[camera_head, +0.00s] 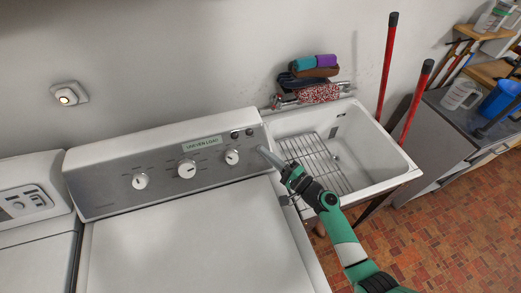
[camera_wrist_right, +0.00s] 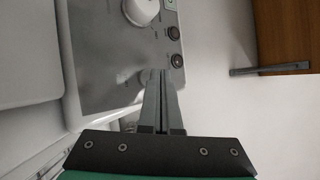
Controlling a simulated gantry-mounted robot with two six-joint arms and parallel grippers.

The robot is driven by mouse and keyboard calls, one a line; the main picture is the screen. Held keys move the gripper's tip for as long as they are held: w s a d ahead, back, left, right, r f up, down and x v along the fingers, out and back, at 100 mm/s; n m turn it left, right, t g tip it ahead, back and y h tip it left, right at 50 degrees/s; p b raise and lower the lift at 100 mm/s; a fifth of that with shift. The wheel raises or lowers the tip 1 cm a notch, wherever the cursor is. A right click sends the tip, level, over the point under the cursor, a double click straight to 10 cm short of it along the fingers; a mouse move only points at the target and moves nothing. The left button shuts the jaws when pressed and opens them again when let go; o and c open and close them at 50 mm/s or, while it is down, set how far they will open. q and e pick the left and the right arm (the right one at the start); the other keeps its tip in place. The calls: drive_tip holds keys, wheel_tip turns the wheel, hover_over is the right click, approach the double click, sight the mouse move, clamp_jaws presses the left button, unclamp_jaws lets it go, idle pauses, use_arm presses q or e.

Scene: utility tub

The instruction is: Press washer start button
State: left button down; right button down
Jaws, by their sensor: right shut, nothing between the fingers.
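The washer (camera_head: 190,240) has a grey control panel (camera_head: 110,192) with several white knobs and two small dark round buttons (camera_head: 242,133) at the panel's upper right. In the right wrist view the buttons show as an upper one (camera_wrist_right: 173,33) and a lower one (camera_wrist_right: 177,60). Which one is the start button I cannot tell. My right gripper (camera_head: 262,150) is shut and empty, just right of the panel's right-hand knob (camera_head: 232,157). In the wrist view its fingertips (camera_wrist_right: 160,72) are close to the lower button; contact cannot be told. My left gripper is not in view.
A label (camera_head: 202,144) on the panel reads "UNEVEN LOAD". A white utility tub (camera_head: 385,165) with a wire rack (camera_head: 312,160) stands right of the washer. Cloths and brushes (camera_head: 315,72) lie at its back. Red handles (camera_head: 388,65) lean by the wall.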

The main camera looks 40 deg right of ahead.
drive_tip(key=shift+w+d+f+b, duration=0.15)
drive_tip(key=shift+w+f+b, duration=0.15)
drive_tip(key=shift+w+b, duration=0.15)
idle(0.7)
drive_tip(key=shift+s+r, duration=0.1)
drive_tip(key=shift+s+a+r+p, duration=0.3)
drive_tip(key=shift+s+r+p, duration=0.05)
drive_tip(key=shift+s+p, duration=0.25)
drive_tip(key=shift+s+r, duration=0.1)
drive_tip(key=s+p, duration=0.1)
drive_tip(key=s+a+r+p, duration=0.1)
drive_tip(key=s+r+p, duration=0.1)
drive_tip(key=shift+s+a+r, duration=0.2)
drive_tip(key=shift+s+a, duration=0.15)
drive_tip(key=shift+a, duration=0.05)
idle(0.9)
